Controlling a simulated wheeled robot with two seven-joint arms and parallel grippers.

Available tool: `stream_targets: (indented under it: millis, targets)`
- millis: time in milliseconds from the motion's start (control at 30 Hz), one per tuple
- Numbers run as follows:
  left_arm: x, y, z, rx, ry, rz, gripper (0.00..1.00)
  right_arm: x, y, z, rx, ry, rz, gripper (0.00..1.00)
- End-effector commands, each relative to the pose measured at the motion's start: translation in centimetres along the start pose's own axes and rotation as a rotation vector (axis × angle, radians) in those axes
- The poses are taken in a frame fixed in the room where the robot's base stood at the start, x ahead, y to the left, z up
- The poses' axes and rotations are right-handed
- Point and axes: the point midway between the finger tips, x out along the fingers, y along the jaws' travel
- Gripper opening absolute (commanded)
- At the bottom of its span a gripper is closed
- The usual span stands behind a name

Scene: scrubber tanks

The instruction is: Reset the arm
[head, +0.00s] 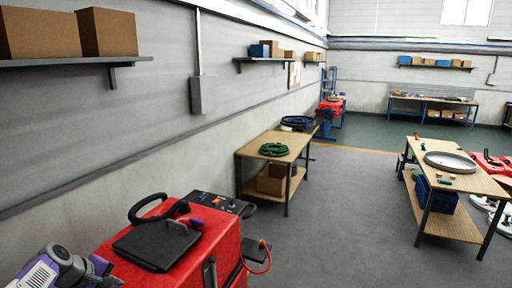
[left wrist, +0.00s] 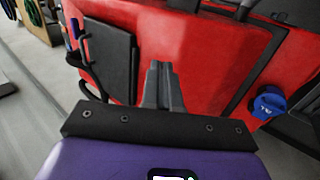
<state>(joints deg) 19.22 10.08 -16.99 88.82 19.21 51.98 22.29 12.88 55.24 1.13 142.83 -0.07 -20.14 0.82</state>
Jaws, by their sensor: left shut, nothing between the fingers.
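My left arm comes in at the bottom left of the head view, with its left gripper (head: 103,270) beside the red scrubber machine (head: 224,243). In the left wrist view the two grey fingers of this gripper (left wrist: 161,70) are together, with nothing between them. They point toward the red top of the scrubber (left wrist: 210,45); I cannot tell the exact gap. A black flat panel (head: 150,247) lies on the machine and also shows in the left wrist view (left wrist: 108,60). A blue cap (left wrist: 268,103) sits at the machine's right there. My right gripper is in neither view.
A wooden table (head: 262,140) with a coiled green hose (head: 274,149) stands along the left wall. Another table (head: 466,181) with a round grey disc (head: 450,162) stands at the right. The grey floor (head: 345,215) between them is clear. A shelf (head: 70,62) with boxes hangs upper left.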

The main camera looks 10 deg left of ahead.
Motion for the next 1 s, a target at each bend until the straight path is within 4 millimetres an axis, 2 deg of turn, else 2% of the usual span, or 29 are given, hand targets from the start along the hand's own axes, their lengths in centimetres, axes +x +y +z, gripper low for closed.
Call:
stream_targets:
  millis: [33, 267, 367, 467, 600, 700, 800, 900, 1000]
  targets:
    - [2.1, -0.7, 0.5, 0.013, -0.011, -0.016, 0.00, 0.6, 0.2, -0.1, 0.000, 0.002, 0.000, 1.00]
    - [9.4, -3.4, 2.9, 0.082, -0.038, -0.083, 0.00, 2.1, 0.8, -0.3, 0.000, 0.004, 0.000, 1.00]
    - [13.4, -5.2, 4.5, 0.125, -0.056, -0.118, 0.00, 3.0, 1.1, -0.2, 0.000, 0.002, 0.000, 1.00]
    - [18.5, -7.9, 7.2, 0.190, -0.086, -0.163, 0.00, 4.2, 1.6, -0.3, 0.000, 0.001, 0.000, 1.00]
    - [26.4, -13.2, 12.6, 0.314, -0.145, -0.230, 0.00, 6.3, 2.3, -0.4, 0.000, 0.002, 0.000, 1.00]
    - [31.1, -17.3, 17.1, 0.416, -0.197, -0.265, 0.00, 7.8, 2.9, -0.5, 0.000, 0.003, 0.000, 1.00]
    - [34.9, -21.8, 22.1, 0.525, -0.258, -0.289, 0.00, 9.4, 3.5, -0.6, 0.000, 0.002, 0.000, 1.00]
    - [37.7, -26.4, 27.4, 0.637, -0.326, -0.295, 0.00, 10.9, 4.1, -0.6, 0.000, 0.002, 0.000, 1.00]
    - [39.1, -30.5, 32.3, 0.738, -0.396, -0.286, 0.00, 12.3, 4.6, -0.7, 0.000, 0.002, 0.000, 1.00]
